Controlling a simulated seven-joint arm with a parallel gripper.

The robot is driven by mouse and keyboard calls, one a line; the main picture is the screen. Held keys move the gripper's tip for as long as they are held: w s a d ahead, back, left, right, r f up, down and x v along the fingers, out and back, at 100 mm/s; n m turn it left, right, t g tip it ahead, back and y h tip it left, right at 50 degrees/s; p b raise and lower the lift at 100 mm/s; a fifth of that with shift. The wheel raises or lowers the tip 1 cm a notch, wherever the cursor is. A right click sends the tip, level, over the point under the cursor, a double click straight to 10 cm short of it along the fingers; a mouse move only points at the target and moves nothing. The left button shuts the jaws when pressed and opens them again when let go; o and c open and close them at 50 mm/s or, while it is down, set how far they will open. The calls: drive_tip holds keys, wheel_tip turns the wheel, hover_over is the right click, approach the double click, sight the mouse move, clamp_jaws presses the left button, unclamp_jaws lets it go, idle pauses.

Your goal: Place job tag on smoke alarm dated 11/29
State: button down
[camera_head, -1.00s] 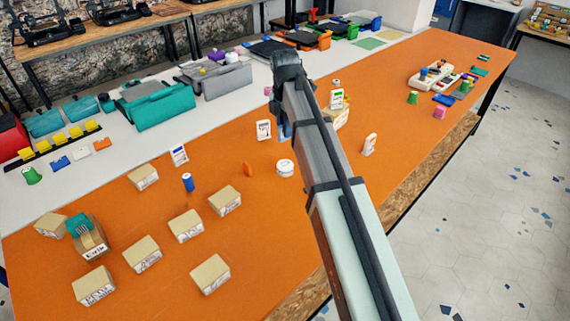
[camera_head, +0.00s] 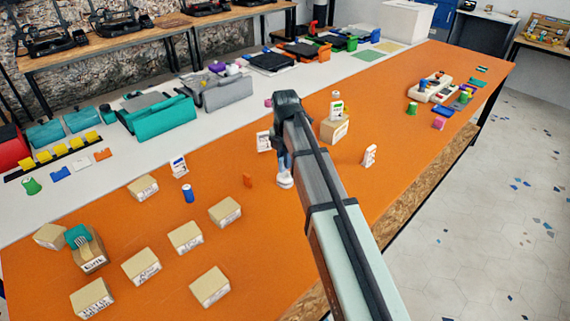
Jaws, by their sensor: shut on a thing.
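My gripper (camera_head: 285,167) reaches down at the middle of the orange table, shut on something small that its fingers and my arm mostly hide. I cannot make out whether it is the job tag. A low white round thing, like a smoke alarm (camera_head: 285,182), sits right below the fingertips, partly covered by them. I cannot tell whether they touch. No date is readable on it. White upright labelled pieces stand at the left (camera_head: 179,166), just behind my gripper (camera_head: 263,141), at the right (camera_head: 369,156) and on a box (camera_head: 336,111). Their print is too small to read.
Several cardboard boxes (camera_head: 225,212) with labels stand at the front left, with a blue cylinder (camera_head: 188,193) among them. A small orange piece (camera_head: 247,180) stands left of my gripper. A cardboard box (camera_head: 334,130) stands behind my arm.

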drive_tip(key=shift+f, duration=1.15)
drive_tip(key=shift+f, duration=0.15)
drive_tip(key=c, duration=1)
unclamp_jaws()
wheel_tip(320, 180, up, 12)
drive_tip(key=shift+r, duration=0.15)
